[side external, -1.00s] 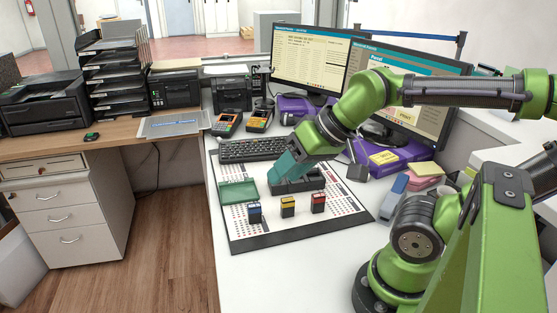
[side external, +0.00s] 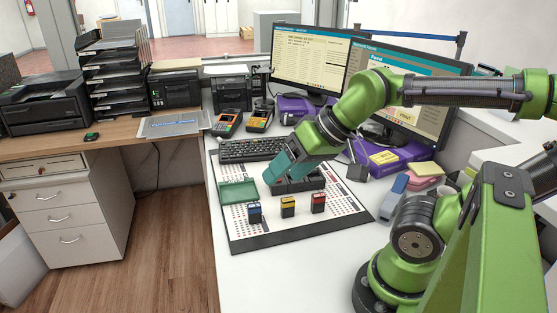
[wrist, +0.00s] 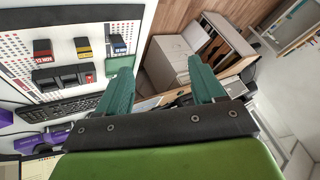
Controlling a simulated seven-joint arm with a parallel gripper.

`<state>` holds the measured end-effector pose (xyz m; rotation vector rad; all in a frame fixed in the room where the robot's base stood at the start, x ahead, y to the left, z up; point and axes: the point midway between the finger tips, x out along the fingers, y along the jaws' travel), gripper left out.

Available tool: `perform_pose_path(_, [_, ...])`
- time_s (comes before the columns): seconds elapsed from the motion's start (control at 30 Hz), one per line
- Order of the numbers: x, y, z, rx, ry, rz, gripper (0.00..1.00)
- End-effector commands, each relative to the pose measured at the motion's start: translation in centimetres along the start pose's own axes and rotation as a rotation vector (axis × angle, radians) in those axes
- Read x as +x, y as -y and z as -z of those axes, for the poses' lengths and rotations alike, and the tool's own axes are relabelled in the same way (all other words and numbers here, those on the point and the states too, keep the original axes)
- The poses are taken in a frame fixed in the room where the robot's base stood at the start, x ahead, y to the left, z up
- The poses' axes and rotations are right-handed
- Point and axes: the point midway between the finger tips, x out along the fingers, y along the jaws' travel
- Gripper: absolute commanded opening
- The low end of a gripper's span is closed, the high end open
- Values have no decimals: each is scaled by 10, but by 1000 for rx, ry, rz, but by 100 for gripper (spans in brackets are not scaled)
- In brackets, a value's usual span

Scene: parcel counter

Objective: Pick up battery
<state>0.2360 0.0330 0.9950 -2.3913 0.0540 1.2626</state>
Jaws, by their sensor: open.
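Three small black batteries stand upright in a row on the white mat (side external: 245,226): one with a blue top (side external: 254,213), one with a yellow top (side external: 288,207), one with a red top (side external: 318,204). In the wrist view the red (wrist: 42,48), yellow (wrist: 83,46) and blue (wrist: 118,44) ones are at the upper left. My gripper (side external: 272,181) is open, its teal fingers apart with nothing between them (wrist: 162,75). In the side view it overlaps the left end of a black slotted holder (side external: 310,185) behind the batteries; I cannot tell whether it touches.
A green tray (side external: 238,192) lies left of the holder on the mat. A keyboard (side external: 250,149), two card terminals (side external: 259,120) and monitors stand behind. A stapler-like blue object and sticky notes (side external: 425,169) lie right. The counter front of the mat is clear.

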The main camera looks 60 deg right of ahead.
Motion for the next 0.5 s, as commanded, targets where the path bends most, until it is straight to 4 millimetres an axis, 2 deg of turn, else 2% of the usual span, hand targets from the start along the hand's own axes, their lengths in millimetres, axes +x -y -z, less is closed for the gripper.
perform_pose_path(0.13, [7, -12, 4, 46, 18, -36, 68])
perform_pose_path(0.23, [18, -36, 20, 123, 52, -106, 68])
perform_pose_path(0.37, [30, -85, 45, 241, 141, -236, 68])
perform_pose_path(0.5, [36, -145, 63, 349, 259, -363, 68])
